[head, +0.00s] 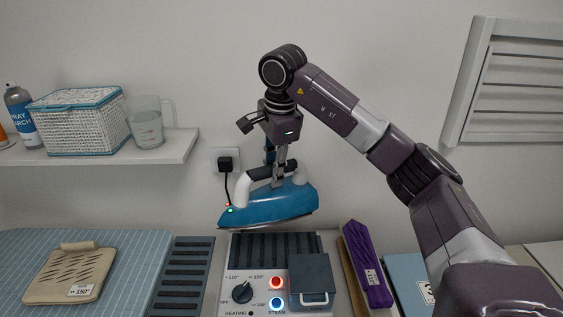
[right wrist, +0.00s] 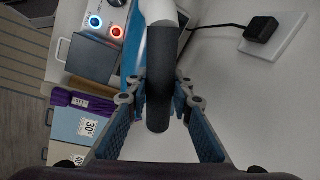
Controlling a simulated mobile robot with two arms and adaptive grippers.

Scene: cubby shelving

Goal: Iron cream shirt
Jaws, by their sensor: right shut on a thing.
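The cream shirt (head: 70,273) is a flat folded piece with dark creases and a 150° tag. It lies on the blue striped ironing board (head: 130,246) at the lower left of the head view. My right gripper (head: 281,175) is shut on the dark handle of the blue iron (head: 270,207). It holds the iron above the ribbed rest of the station, with a small green light showing on the iron. In the right wrist view, the handle (right wrist: 161,80) stands between the fingers. My left gripper is not in view.
The control station (head: 262,305) has a heat dial (head: 242,292), a lit red button (head: 276,283) and a lit blue one (head: 277,303). Purple cloth (head: 366,265) stands to its right. A wall shelf (head: 160,150) holds a basket, jug and spray can. A black plug (head: 224,163) sits in the wall.

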